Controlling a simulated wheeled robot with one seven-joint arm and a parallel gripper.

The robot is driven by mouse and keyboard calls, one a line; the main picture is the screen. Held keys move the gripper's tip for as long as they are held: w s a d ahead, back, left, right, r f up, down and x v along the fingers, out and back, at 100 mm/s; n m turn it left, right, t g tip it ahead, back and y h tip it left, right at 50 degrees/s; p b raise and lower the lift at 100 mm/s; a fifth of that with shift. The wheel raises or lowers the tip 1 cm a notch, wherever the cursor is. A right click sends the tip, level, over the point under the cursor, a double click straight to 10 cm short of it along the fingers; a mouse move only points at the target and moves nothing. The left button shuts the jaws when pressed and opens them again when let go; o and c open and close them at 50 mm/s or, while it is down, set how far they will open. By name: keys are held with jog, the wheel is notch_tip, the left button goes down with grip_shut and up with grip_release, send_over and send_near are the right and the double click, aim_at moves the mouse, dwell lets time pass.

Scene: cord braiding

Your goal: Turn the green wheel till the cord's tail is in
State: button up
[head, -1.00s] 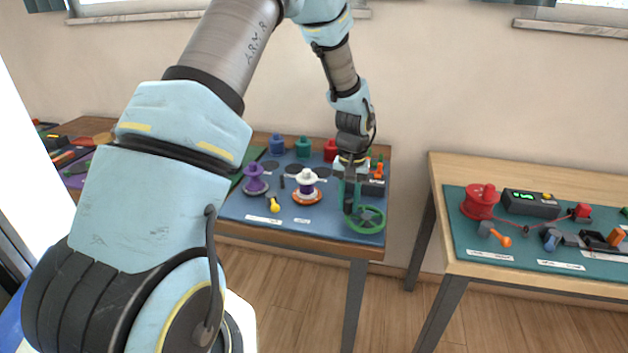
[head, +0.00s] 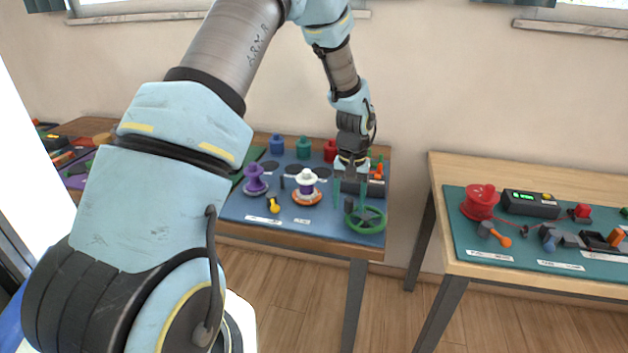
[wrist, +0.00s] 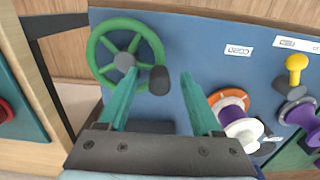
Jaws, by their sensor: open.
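The green wheel (head: 366,219) lies at the front right of the blue board and shows whole in the wrist view (wrist: 103,48). Its dark knob (wrist: 159,80) is on the rim. My gripper (head: 349,205) is open, its two teal fingers pointing down at the wheel's left side. In the wrist view the knob shows between the fingertips; I cannot tell whether either finger touches it. A white-topped spool with purple winding (head: 307,182) stands on an orange ring left of the wheel. I cannot make out a cord's tail on this board.
A purple spool (head: 255,182) and a yellow peg (head: 274,205) are further left. Blue, green and red pots (head: 277,145) line the back. A second table at right holds a red spool (head: 480,202) with a red cord and a display box (head: 531,205). Floor separates the tables.

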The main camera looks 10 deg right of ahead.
notch_tip(320, 180, up, 10)
jog(key=b, duration=0.2)
jog(key=shift+b, duration=0.3)
jog(key=shift+a+r, duration=0.1)
jog(key=shift+r, duration=0.15)
jog(key=s+a+n, duration=0.1)
jog(key=s+a, duration=0.2)
jog(key=a, duration=0.6)
jog(key=s+a+r+n+t, duration=0.1)
jog(key=s+a, duration=0.3)
jog(key=a, duration=0.5)
jog(key=s+a+n, duration=0.1)
jog(key=s+a, duration=0.3)
jog(key=a, duration=0.6)
jog(key=shift+r+n+t, duration=0.15)
jog(key=shift+n+t, duration=0.15)
jog(key=shift+n, duration=0.1)
